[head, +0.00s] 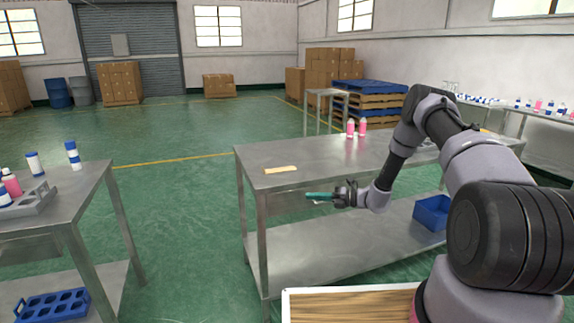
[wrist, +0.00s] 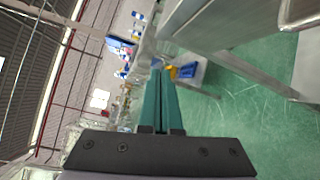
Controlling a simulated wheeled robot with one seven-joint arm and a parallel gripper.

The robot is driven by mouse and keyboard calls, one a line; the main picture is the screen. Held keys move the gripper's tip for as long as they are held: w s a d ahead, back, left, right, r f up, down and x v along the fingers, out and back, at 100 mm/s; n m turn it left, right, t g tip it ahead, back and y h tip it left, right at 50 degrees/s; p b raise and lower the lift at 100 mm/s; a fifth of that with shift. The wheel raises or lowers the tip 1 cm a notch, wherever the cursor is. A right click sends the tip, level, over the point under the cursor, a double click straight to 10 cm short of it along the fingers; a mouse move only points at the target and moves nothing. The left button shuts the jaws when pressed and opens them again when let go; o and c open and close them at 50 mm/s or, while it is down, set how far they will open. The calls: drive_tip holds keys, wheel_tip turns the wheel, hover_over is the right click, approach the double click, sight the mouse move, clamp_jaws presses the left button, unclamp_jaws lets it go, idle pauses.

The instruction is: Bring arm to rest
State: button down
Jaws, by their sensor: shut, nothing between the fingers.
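My gripper (head: 308,196) shows in the head view with its teal fingers pointing left, level with the front side of the middle metal table (head: 330,160) and below its top. In the wrist view my gripper (wrist: 160,72) has its two long teal fingers closed together with nothing between them. My arm reaches in from the right of the head view, bent at the elbow, and hides part of the table's right end.
Two pink bottles (head: 350,128) and a wooden strip (head: 281,170) are on the middle table. A blue bin (head: 431,213) is on its lower shelf. A left table (head: 88,180) holds bottles and a grey tray (head: 28,200). Green floor between the tables is clear.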

drive_tip(key=s+r+n+g+h, duration=0.2)
drive_tip(key=s+r+n, duration=0.25)
drive_tip(key=r, duration=0.55)
drive_tip(key=s+d+r+n+g+h, duration=0.1)
drive_tip(key=s+r+n+h, duration=0.1)
drive_tip(key=s+r+n, duration=0.5)
drive_tip(key=s+r+n+g+h, duration=0.15)
drive_tip(key=r+n, duration=0.35)
drive_tip(key=r, duration=0.7)
drive_tip(key=s+d+r+n+t+h, duration=0.3)
drive_tip(key=s+r+n, duration=0.4)
drive_tip(key=s, duration=0.5)
drive_tip(key=s+d+r+n+t+h, duration=0.4)
drive_tip(key=s+d+r+n+h, duration=0.2)
drive_tip(key=s, duration=0.7)
wheel_tip(320, 180, up, 2)
drive_tip(key=shift+d+r+n, duration=0.2)
drive_tip(key=shift+d+n, duration=0.65)
drive_tip(key=shift+d, duration=0.35)
